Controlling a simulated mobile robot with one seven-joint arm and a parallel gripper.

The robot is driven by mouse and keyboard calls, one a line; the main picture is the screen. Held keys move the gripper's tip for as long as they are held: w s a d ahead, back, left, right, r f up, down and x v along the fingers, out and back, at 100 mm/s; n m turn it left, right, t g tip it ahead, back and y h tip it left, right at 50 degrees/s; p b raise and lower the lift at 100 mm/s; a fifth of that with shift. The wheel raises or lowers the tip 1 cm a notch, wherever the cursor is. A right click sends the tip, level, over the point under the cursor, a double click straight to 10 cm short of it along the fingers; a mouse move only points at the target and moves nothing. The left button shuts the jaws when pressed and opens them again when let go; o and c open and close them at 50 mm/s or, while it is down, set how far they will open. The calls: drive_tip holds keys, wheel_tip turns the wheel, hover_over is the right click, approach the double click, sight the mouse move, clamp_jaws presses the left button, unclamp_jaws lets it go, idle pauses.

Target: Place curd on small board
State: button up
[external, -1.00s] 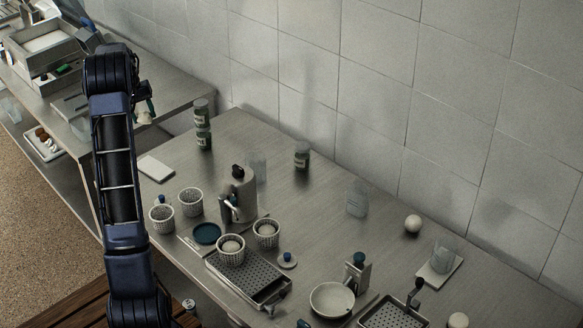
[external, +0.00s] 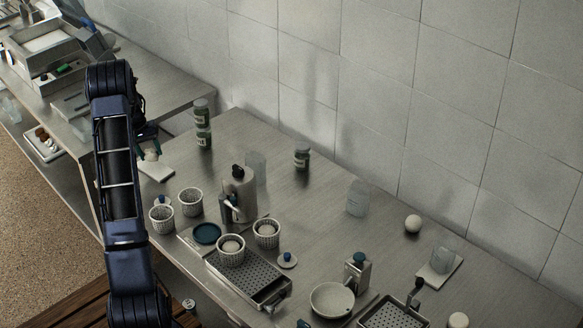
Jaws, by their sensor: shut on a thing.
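My gripper (external: 149,146) is at the left end of the near table, shut on a small whitish lump, the curd (external: 152,155). The fingers hide part of the curd. A small pale board (external: 160,173) lies flat on the table just below the gripper in the picture. The curd overlaps the board's far end in this view. I cannot tell whether it touches the board or is a little above it.
Two stacked jars (external: 202,125) stand right of the gripper. Perforated baskets (external: 162,219) and a metal canister (external: 239,190) stand nearer the table's middle. Another pale board (external: 433,281) with a clear container lies far right. The tiled wall bounds the back.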

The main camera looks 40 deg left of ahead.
sight(151, 158)
drive_tip(key=shift+s+x, duration=0.15)
drive_tip(key=shift+x, duration=0.6)
drive_tip(key=shift+s+x, duration=0.1)
drive_tip(key=shift+x, duration=0.6)
drive_tip(key=shift+a+f, duration=0.2)
drive_tip(key=o, duration=1)
drive_tip(key=v, duration=1.2)
drive_tip(key=shift+r, duration=0.15)
